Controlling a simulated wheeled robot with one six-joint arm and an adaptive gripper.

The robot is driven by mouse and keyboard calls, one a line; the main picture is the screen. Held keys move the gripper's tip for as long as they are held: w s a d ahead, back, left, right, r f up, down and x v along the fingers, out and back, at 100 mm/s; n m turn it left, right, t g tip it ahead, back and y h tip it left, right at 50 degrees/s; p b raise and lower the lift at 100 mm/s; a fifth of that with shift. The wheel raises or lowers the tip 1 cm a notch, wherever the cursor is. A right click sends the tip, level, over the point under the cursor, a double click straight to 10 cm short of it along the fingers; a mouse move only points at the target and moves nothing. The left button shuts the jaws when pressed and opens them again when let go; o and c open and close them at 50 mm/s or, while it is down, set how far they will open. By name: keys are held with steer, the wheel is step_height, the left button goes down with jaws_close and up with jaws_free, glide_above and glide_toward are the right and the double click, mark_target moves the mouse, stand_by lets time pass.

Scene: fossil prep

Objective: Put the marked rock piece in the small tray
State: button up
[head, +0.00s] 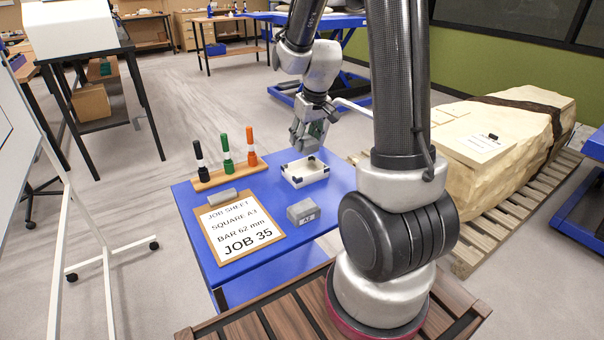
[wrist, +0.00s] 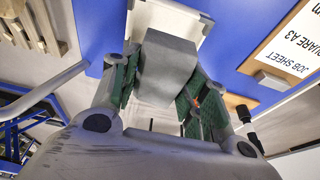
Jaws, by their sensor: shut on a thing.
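My gripper (head: 308,135) is above the small white tray (head: 291,182) on the blue table. In the wrist view its green-padded fingers are closed on a grey rock piece (wrist: 167,70); no marking shows on the faces I see. The piece is mostly hidden by the fingers in the head view. The white tray has dark corners, and a small dark thing (head: 311,156) shows at its far side, too small to make out. Another grey block (head: 303,211) with a label on its front sits on the table in front of the tray, apart from it.
A clipboard (head: 240,226) on the table reads JOB SHEET, SQUARE A3, BAR 62 mm, JOB 35. A wooden holder (head: 228,177) with black, green and orange markers stands behind it. A large pale rock (head: 495,135) lies on a pallet at right.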

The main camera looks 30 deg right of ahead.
mark_target(311, 140)
step_height(311, 140, down, 9)
steer(key=shift+d+f, duration=0.1)
steer(key=shift+f, duration=0.1)
steer(key=shift+f, duration=0.15)
steer(key=o, duration=1.3)
steer(key=shift+c, duration=0.2)
steer(key=v, duration=1.2)
steer(key=s+a+r, duration=0.2)
steer(key=s+r, duration=0.5)
steer(key=s, duration=0.3)
steer(key=s+a+r+t, duration=0.1)
steer(key=s+a+r, duration=0.2)
steer(key=s+r, duration=0.4)
steer(key=s, duration=0.3)
steer(key=shift+a+r, duration=0.2)
